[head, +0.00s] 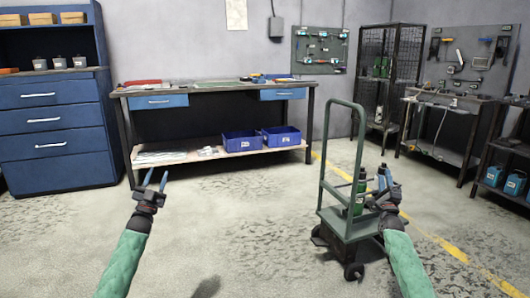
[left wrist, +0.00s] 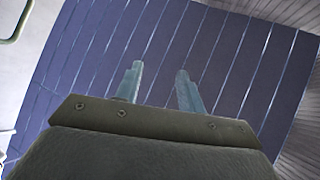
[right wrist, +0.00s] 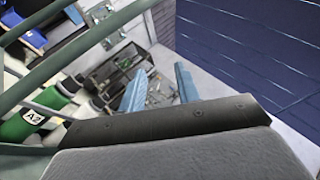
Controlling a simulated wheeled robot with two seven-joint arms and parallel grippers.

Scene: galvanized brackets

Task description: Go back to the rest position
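My left gripper (head: 157,180) is raised in front of the workbench in the head view, over bare floor. Its two blue fingers stand apart and empty; they also show in the left wrist view (left wrist: 159,88). My right gripper (head: 385,180) is in front of the green hand cart (head: 348,226), at the cart's right side. Its fingers show apart with nothing between them in the right wrist view (right wrist: 160,88). No galvanized brackets can be made out for certain.
The workbench (head: 215,88) has blue bins (head: 242,141) on its lower shelf. The cart carries green bottles (head: 359,190), close to my right gripper. A blue drawer cabinet (head: 48,125) stands at left, shelves (head: 510,155) at right.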

